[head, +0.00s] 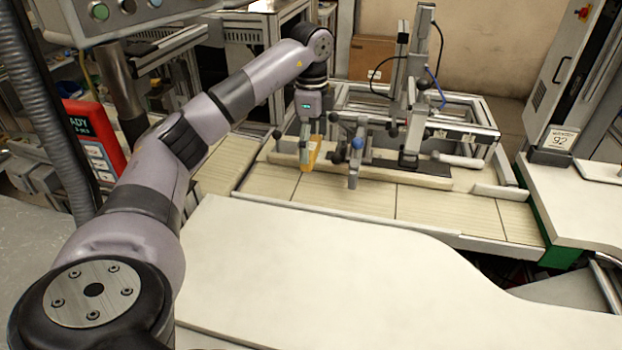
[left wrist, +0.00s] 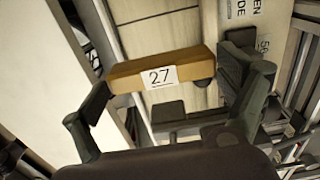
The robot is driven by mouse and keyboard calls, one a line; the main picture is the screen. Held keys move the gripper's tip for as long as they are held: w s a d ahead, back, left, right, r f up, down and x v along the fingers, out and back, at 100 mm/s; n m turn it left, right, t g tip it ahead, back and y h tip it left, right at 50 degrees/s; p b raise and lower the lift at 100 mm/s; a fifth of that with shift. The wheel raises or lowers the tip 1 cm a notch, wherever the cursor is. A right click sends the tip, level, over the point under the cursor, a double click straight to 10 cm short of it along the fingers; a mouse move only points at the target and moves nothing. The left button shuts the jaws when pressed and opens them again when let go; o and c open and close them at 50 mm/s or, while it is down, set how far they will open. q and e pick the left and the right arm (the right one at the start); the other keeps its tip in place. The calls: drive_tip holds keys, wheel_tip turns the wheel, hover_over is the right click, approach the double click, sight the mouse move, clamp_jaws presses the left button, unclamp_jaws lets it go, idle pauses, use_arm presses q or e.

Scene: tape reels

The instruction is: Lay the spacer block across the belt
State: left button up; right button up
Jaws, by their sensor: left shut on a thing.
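The spacer block (left wrist: 185,65) is a yellow-brown bar with a white label reading 27 in the left wrist view. It also shows in the head view (head: 312,154), where it looks narrow and foreshortened. My left gripper (head: 310,138) is shut on it, with one finger at each end of the bar in the left wrist view (left wrist: 168,78). The belt (head: 345,203) is a cream, slatted surface running left to right. The block is over the far side of the belt. I cannot tell whether it touches anything below. My right gripper is not in view.
A post with a blue knob (head: 355,160) stands just right of the block. A taller metal stand (head: 411,110) with cables is further right. A pale table (head: 330,275) fills the foreground and is bare. The near strip of the belt is clear.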

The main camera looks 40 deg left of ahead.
use_arm(q)
wheel_tip(320, 180, down, 9)
drive_tip(key=shift+a+f+p, duration=0.1)
drive_tip(key=shift+f+p, duration=0.05)
drive_tip(key=shift+p, duration=0.2)
drive_tip(key=o, duration=0.9)
drive_tip(key=shift+f, duration=0.15)
wheel_tip(320, 180, up, 12)
drive_tip(key=shift+r+b, duration=0.2)
drive_tip(key=shift+b, duration=0.4)
